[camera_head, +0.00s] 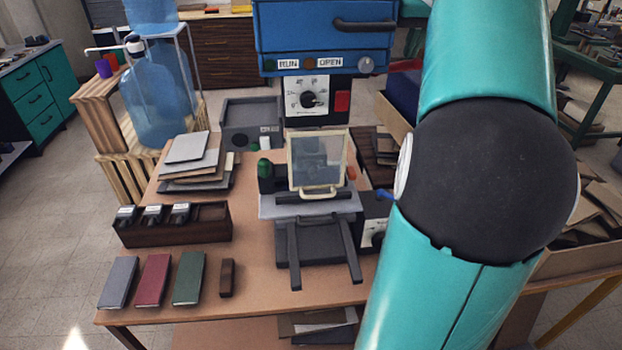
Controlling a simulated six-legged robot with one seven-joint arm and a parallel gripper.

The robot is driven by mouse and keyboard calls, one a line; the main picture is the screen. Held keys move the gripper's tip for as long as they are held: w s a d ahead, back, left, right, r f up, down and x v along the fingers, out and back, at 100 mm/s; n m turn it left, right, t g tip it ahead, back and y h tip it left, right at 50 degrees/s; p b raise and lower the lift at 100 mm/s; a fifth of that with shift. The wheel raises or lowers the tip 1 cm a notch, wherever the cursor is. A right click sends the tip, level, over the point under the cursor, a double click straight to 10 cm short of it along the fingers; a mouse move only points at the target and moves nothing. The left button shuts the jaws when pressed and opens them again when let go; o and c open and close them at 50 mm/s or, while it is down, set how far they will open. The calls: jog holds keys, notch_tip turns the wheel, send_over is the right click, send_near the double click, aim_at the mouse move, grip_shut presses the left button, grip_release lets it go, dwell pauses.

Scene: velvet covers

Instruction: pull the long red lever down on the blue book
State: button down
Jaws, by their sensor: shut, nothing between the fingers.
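A red bar (404,65), which may be the long red lever, sticks out from the right side of the blue press (322,45). My teal arm hides its right part. The press stands at the back of the table. A pale-framed clear guard (318,190) stands below its head, and I cannot tell whether a book lies behind it. A grey-blue book (118,282) lies at the table's front left, beside a red book (153,280) and a green book (189,278). My gripper is out of the picture; only my arm's links show at right.
A dark wooden rack (173,231) with several stamp-like tools stands behind the books. A small dark brown block (227,278) lies by the green book. Stacked sheets (192,148) lie at the table's back left. Bare tabletop (240,318) shows at the front.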

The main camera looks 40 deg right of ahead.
aim_at(413, 64)
jog(key=shift+f, duration=0.1)
jog(key=shift+s+a+f, duration=0.15)
jog(key=shift+s+f, duration=0.1)
jog(key=shift+f, duration=0.5)
jog(key=shift+s+a+f, duration=0.15)
jog(key=shift+s+f, duration=0.05)
jog(key=shift+f, duration=0.65)
jog(key=shift+s+a+f, duration=0.1)
jog(key=shift+s+f, duration=0.1)
jog(key=shift+f, duration=0.8)
jog(key=shift+s+f, duration=0.1)
jog(key=shift+f, duration=0.75)
jog(key=shift+f, duration=1.6)
